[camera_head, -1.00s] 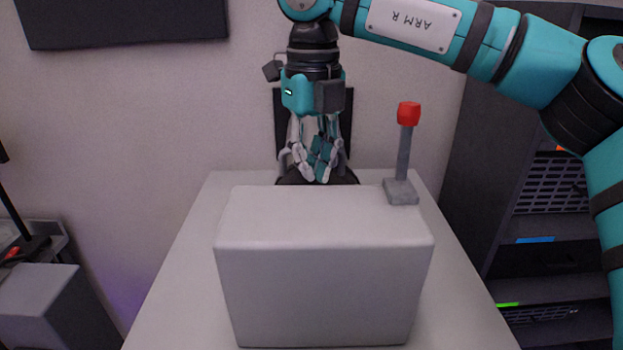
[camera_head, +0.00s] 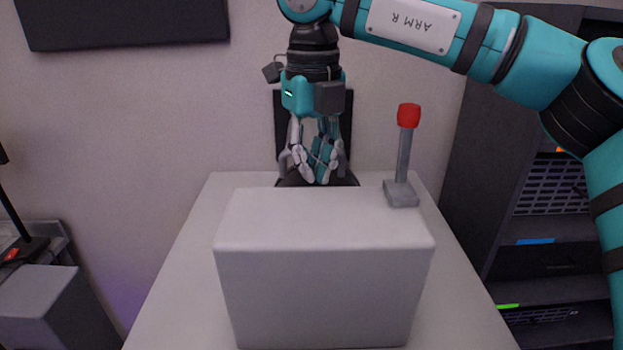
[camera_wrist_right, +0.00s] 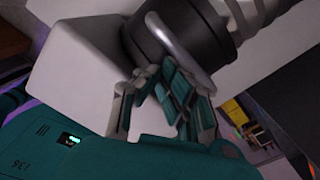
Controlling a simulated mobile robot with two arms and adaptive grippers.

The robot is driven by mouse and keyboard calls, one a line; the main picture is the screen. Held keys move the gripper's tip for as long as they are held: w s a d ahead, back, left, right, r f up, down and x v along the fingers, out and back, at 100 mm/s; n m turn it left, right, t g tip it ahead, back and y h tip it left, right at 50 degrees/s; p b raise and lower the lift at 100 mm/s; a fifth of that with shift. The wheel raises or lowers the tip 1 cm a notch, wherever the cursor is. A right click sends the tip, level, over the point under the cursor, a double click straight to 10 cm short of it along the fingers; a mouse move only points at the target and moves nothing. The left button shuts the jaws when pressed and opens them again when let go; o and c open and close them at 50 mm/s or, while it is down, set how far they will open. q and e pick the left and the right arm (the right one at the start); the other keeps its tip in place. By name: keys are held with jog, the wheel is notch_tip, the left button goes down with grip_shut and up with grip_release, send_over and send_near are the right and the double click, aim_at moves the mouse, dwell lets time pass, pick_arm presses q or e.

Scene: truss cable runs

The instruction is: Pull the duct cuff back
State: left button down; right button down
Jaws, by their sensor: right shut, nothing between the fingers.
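The duct cuff is a thick black ring with a silver bar handle; it shows in the right wrist view (camera_wrist_right: 165,42), joined to a grey ribbed duct (camera_wrist_right: 258,14). In the head view only the dark top of the cuff (camera_head: 347,181) shows behind the pale block. My right gripper (camera_head: 318,178) points down at the cuff, its fingers shut with nothing between them. In the right wrist view the fingertips (camera_wrist_right: 160,78) are close beside the silver handle; whether they touch it I cannot tell. My left gripper is not in view.
A large pale block (camera_head: 322,270) on the light table (camera_head: 185,270) hides much of the cuff. A red-tipped grey lever (camera_head: 405,150) stands upright at the block's right rear corner. A dark rack (camera_head: 545,225) is at right. The table is bare on both sides of the block.

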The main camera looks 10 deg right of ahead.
jog(key=shift+w+r+p, duration=0.1)
jog(key=shift+w+p, duration=0.1)
jog(key=shift+p, duration=0.1)
jog(key=shift+w+d, duration=0.1)
jog(key=shift+w, duration=0.05)
jog(key=shift+w+p, duration=0.4)
jog(key=shift+w, duration=0.05)
jog(key=shift+w+d, duration=0.15)
jog(key=shift+w, duration=0.2)
notch_tip(320, 180, up, 9)
jog(key=s+p, duration=0.1)
jog(key=p, duration=0.5)
jog(key=shift+s, duration=0.3)
